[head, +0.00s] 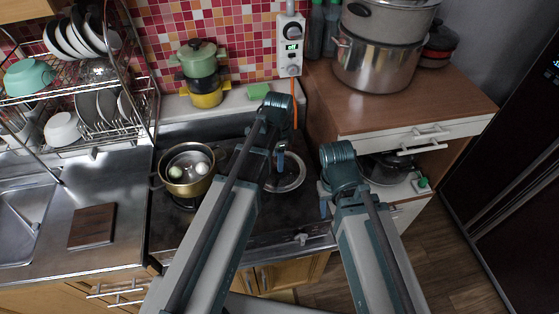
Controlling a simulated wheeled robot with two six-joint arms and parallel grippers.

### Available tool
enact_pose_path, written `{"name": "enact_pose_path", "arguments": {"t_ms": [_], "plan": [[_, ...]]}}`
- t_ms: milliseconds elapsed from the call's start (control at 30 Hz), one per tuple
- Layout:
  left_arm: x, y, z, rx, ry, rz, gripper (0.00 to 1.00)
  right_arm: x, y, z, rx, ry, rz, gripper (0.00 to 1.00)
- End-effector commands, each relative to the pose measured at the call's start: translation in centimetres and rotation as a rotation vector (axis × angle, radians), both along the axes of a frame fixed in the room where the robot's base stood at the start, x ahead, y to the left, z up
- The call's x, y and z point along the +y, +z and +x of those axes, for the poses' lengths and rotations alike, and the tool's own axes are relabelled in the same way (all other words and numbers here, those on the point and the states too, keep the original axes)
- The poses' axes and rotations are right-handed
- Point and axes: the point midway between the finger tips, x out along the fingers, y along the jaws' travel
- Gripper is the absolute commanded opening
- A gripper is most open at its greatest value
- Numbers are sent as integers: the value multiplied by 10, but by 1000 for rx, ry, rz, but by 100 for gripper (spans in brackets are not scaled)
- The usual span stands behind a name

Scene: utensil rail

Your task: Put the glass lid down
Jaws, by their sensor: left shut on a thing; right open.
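The glass lid (293,181) is a round clear disc with a pale rim, over the right part of the dark stove top (230,225). My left gripper (281,164) points down at the lid's middle and is shut on it, apparently at the knob. My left arm covers the lid's left side. I cannot tell whether the lid touches the surface below. My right gripper (324,208) is open and empty, near the stove's right edge. It is mostly hidden by its own arm.
A brass-coloured pot (161,181) with pale round things inside stands on the stove's left. A wooden board (92,226) lies on the left counter. A dish rack (75,143) stands at the back left. A wooden cabinet (420,103) with large pots rises at right.

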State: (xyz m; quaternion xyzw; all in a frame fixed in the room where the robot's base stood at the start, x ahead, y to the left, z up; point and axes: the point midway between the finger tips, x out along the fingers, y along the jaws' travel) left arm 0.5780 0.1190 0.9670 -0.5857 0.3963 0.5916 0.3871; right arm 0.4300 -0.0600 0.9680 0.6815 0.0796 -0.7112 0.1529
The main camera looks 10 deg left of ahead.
Motion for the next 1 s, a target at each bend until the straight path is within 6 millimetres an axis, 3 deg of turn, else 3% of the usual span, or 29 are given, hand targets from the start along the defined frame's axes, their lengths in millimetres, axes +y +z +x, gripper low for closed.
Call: {"name": "enact_pose_path", "arguments": {"t_ms": [33, 200, 667, 1000], "plan": [[0, -2, 0, 0, 0, 0, 44, 0, -2, 0, 0, 0, 0, 50], [0, -1, 0, 0, 0, 0, 72, 0, -1, 0, 0, 0, 0, 50], [0, 5, 0, 0, 0, 0, 72, 0, 5, 0, 0, 0, 0, 50], [0, 43, 1, 0, 0, 0, 72, 0, 43, 0, 0, 1, 0, 50]]}}
